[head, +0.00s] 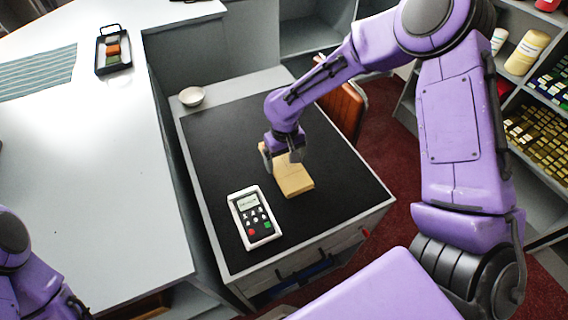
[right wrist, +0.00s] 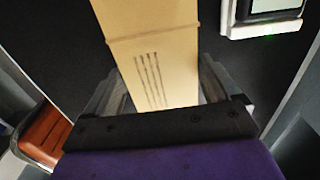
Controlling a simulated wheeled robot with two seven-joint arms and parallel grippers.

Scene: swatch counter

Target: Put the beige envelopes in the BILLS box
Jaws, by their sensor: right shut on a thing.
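A beige envelope (head: 294,178) is at the middle of the black counter top in the head view. My right gripper (head: 282,158) is over its far end and is shut on it. In the right wrist view the envelope (right wrist: 150,50) runs away from between the two fingers, with several dark printed lines on its face. Whether it touches the counter is hard to tell. Of my left arm, only purple links show at the lower left of the head view; its gripper is out of sight. I see no box with a BILLS label.
A white card terminal (head: 255,217) lies on the black counter top (head: 215,145) near its front left. A white bowl (head: 192,96) stands at the back left corner. A black tray (head: 101,66) with small coloured items sits on the white counter (head: 110,180). Shelves stand at right.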

